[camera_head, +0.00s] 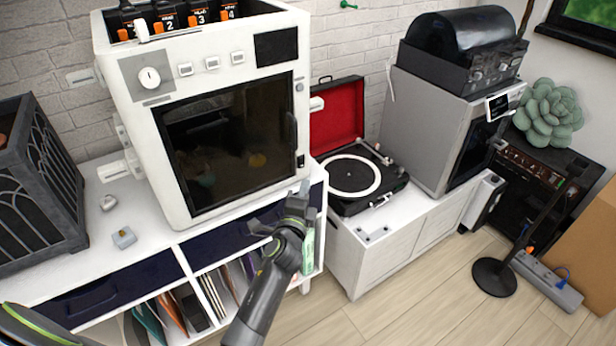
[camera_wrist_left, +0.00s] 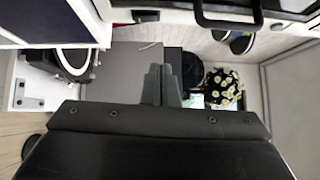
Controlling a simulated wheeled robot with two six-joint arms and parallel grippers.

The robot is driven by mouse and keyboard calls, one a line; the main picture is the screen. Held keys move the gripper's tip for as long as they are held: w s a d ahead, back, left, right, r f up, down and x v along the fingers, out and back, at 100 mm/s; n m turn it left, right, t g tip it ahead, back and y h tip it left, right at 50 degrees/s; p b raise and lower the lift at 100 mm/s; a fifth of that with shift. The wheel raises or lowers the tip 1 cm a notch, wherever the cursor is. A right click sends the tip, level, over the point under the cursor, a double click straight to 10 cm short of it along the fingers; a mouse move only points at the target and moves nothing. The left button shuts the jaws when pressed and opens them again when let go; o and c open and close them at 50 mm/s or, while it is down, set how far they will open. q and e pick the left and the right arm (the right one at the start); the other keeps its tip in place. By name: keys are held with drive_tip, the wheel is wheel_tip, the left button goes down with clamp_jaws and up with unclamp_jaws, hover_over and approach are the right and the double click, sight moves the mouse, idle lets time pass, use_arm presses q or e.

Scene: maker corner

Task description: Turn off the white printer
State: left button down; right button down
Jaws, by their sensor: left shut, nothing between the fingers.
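The white printer (camera_head: 165,120) stands on the white shelf unit at the left in the head view. Its front has a dark window, a round dial (camera_head: 149,78), several small buttons and a small black switch (camera_head: 301,161) low on the right edge. My left gripper (camera_head: 304,187) is shut and empty, just below that switch near the printer's lower right corner; I cannot tell if it touches. My right gripper is not in view.
A record player (camera_head: 350,178) with a red lid sits right of the printer on a white cabinet (camera_head: 385,250). A grey machine (camera_head: 425,125) stands beyond it. A dark crate (camera_head: 40,190) is at the left. A black stand (camera_head: 495,278) is on the floor at right.

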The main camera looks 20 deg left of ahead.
use_arm(q)
drive_tip(key=shift+s+d+r+p, duration=0.1)
drive_tip(key=shift+s+d+p, duration=0.1)
drive_tip(key=shift+s, duration=0.65)
drive_tip(key=shift+s+d+r+p, duration=0.1)
drive_tip(key=shift+s+p, duration=0.05)
drive_tip(key=shift+s, duration=0.7)
drive_tip(key=s+a+f+n+g, duration=0.1)
drive_tip(key=s+f+n+g, duration=0.2)
drive_tip(key=s+f, duration=0.55)
drive_tip(key=s+a+f+n+g, duration=0.2)
drive_tip(key=s+f+g, duration=0.1)
drive_tip(key=f, duration=1.1)
drive_tip(key=s+a+f+n+g, duration=0.1)
drive_tip(key=s+f+n+g, duration=0.3)
drive_tip(key=f, duration=0.7)
drive_tip(key=s+a+f+n+g, duration=0.2)
drive_tip(key=s+f, duration=0.3)
drive_tip(key=s, duration=0.6)
drive_tip(key=s+a+f+n+g, duration=0.1)
drive_tip(key=s+f+n, duration=0.3)
drive_tip(key=s, duration=0.8)
drive_tip(key=s+a+f+n+g+h, duration=0.1)
drive_tip(key=s+f+g, duration=0.3)
drive_tip(key=s, duration=0.8)
wheel_tip(320, 180, down, 3)
drive_tip(key=shift+s+a+r+n, duration=0.2)
drive_tip(key=shift+a+n, duration=0.6)
drive_tip(key=shift+n, duration=0.1)
